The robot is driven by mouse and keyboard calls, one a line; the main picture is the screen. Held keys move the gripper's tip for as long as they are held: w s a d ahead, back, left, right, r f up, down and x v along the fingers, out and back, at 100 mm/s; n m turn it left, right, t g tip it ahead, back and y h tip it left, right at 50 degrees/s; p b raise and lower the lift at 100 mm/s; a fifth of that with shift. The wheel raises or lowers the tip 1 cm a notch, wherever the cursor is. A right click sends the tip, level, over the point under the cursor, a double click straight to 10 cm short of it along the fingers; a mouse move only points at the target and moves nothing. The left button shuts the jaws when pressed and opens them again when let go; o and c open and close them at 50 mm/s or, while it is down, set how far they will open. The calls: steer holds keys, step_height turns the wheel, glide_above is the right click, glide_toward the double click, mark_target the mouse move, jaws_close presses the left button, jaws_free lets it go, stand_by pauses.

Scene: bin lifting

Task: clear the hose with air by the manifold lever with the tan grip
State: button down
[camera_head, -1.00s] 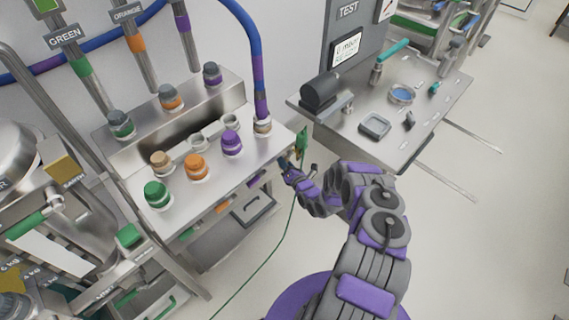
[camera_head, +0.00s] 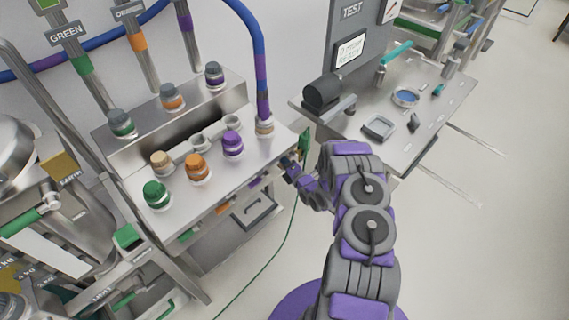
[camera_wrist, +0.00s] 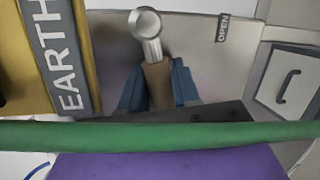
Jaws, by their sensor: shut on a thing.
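In the wrist view the manifold lever's tan grip (camera_wrist: 156,76) stands between the two blue fingers of my gripper (camera_wrist: 159,90), which is shut on it. A round-ended metal shaft (camera_wrist: 146,24) extends from the grip. An "OPEN" label (camera_wrist: 223,28) is to its right. In the head view my gripper (camera_head: 287,164) is at the right front of the steel manifold (camera_head: 228,177); the lever is not clearly visible there. The blue hose (camera_head: 252,40), with purple and tan bands near its end, plugs into the manifold's right end.
A yellow "EARTH" plate (camera_wrist: 38,60) is left of the lever. A green cable (camera_wrist: 200,134) crosses close below my fingers. Green, orange, purple and tan caps (camera_head: 196,167) stand on the manifold.

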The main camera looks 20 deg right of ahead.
steer(key=shift+r+m, duration=0.1)
steer(key=shift+m, duration=0.3)
stand_by(0.3)
steer(key=c, duration=0.9)
jaws_free()
steer(key=shift+d, duration=0.15)
steer(key=shift+s, duration=0.1)
steer(key=p+v, duration=0.1)
steer(key=v, duration=1.6)
steer(key=shift+s+d, duration=0.1)
